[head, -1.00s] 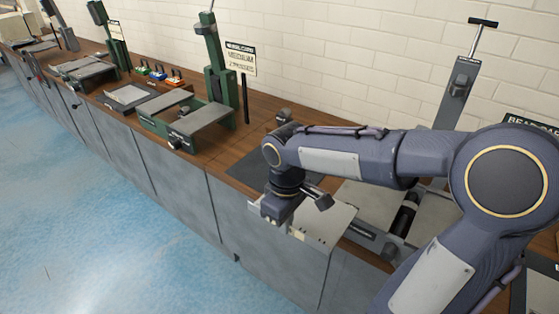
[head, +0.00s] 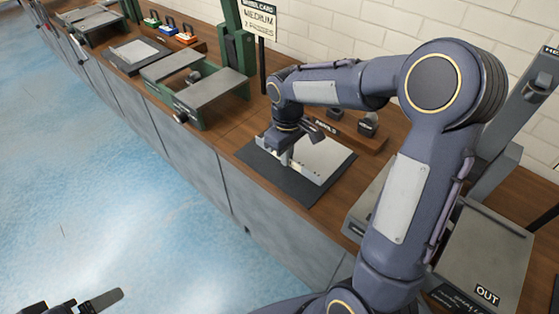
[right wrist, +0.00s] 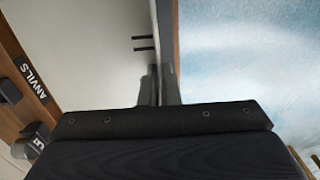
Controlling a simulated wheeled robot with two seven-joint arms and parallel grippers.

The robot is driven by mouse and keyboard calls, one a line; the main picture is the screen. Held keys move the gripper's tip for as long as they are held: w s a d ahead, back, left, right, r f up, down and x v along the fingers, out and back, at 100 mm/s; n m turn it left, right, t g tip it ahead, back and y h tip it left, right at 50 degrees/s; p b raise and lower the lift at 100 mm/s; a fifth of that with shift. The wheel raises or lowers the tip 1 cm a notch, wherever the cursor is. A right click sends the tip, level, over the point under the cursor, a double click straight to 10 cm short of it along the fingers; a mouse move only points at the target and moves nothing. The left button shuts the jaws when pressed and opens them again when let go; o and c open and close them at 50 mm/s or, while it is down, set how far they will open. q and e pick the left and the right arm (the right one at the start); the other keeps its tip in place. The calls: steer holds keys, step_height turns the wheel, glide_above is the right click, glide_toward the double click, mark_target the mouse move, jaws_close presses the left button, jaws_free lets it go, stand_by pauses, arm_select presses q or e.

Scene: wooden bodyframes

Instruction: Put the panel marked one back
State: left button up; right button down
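A pale grey metal panel (head: 326,160) is at my right gripper (head: 290,158), above or on the dark mat (head: 275,178) on the bench; I cannot tell whether it touches. In the right wrist view the fingers (right wrist: 158,88) close on the panel's edge (right wrist: 95,45), beside two short dark marks. I cannot read a number one on it. A grey machine (head: 365,205) stands at the right, partly hidden by my arm, with a flat plate marked OUT (head: 480,255). My left gripper (head: 100,302) is partly in view at the bottom left, over the floor.
A wooden anvil holder (head: 350,135) stands behind the mat, with its ANVILS label (right wrist: 33,83) in the wrist view. A green machine (head: 205,95) stands left of the mat, with a sign (head: 260,20) behind it. The blue floor (head: 130,200) in front is clear.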

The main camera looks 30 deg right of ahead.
glide_above(278, 173)
step_height(278, 173, down, 6)
steer(key=shift+r, duration=0.1)
steer(key=shift+f+p, duration=0.45)
steer(key=shift+f, duration=1.05)
steer(key=shift+f, duration=0.25)
steer(key=c, duration=1.7)
jaws_free()
